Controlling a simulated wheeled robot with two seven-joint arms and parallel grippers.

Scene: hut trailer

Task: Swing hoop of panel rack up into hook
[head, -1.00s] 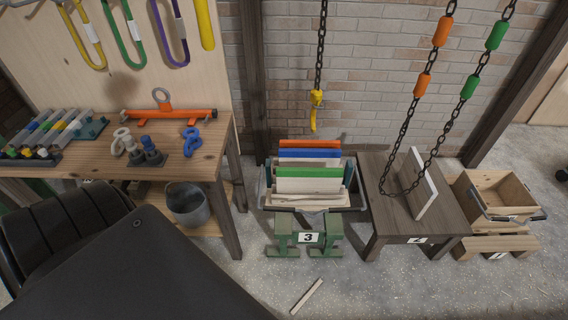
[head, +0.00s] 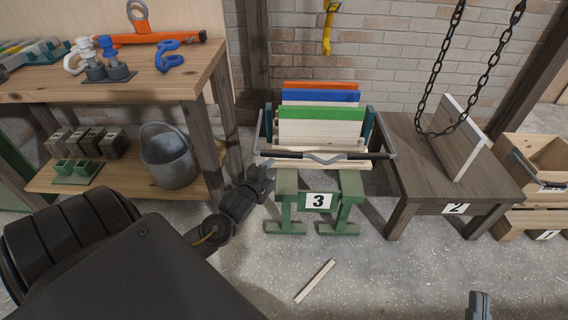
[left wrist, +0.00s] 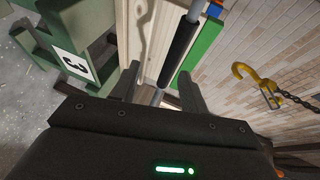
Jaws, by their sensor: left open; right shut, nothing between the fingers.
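The panel rack (head: 271,160) stands on green stand 3 and holds upright panels with orange, blue and green top edges. Its hoop (head: 386,142) hangs low around the rack's front, with a dark bar across it; a black bar (left wrist: 181,42) shows in the left wrist view. The yellow hook (head: 328,36) hangs above and behind the rack; it also shows in the left wrist view (left wrist: 240,69). My left gripper (head: 262,178) is open at the rack's lower left front, fingers toward the bar, nothing visibly held. My right gripper (head: 480,305) is shut at the bottom edge, mostly out of frame.
A workbench (head: 130,82) with tools and a bucket (head: 170,160) stands left. Table 2 (head: 425,160) with a chain-slung panel stands right, beside a wooden crate (head: 535,155). A wooden strip (head: 315,281) lies on the open floor.

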